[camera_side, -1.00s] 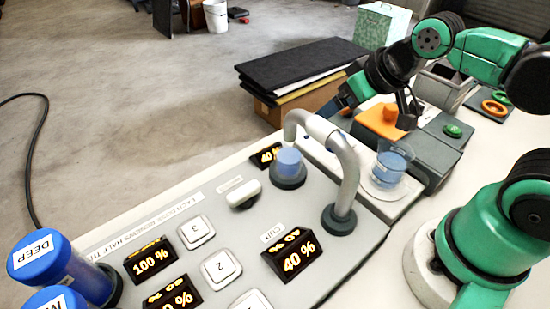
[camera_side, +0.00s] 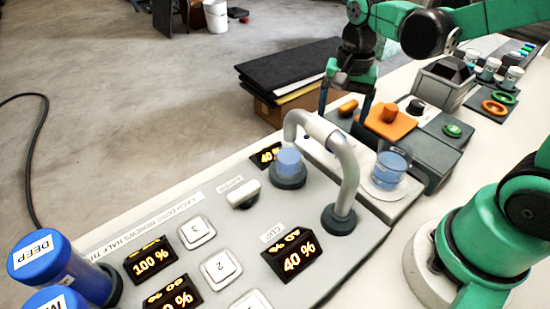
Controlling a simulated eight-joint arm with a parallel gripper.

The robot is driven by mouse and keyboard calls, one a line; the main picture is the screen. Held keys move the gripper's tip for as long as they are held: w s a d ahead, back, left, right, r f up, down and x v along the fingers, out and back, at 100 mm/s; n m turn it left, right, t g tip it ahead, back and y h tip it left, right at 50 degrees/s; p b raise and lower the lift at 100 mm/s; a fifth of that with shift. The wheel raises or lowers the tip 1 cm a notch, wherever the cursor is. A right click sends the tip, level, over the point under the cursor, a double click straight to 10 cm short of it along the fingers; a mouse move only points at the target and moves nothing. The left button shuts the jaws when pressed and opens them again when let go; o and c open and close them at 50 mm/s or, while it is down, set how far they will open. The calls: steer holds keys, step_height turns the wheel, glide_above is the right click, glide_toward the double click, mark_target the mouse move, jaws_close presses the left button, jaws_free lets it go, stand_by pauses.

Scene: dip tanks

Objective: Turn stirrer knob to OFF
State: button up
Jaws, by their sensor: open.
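No label reading stirrer or OFF can be made out, so I cannot tell for sure which knob is the stirrer's. A small black knob (camera_side: 415,107) stands on the dark unit behind the glass beaker. An orange knob (camera_side: 390,112) stands on an orange plate (camera_side: 393,126) just left of it. A smaller orange piece (camera_side: 347,108) lies further left. My gripper (camera_side: 345,113) points down with its two fingers apart, left of the orange plate. The smaller orange piece shows between the fingers; I see no contact with it.
A glass beaker of blue liquid (camera_side: 390,168) stands on a pale base in front of the dark unit. A grey curved pipe (camera_side: 345,165) rises from the control panel (camera_side: 215,205).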

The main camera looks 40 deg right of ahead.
steer(key=shift+d+f+m, duration=0.1)
steer(key=shift+f+m, duration=0.2)
steer(key=shift+f, duration=2.65)
jaws_close()
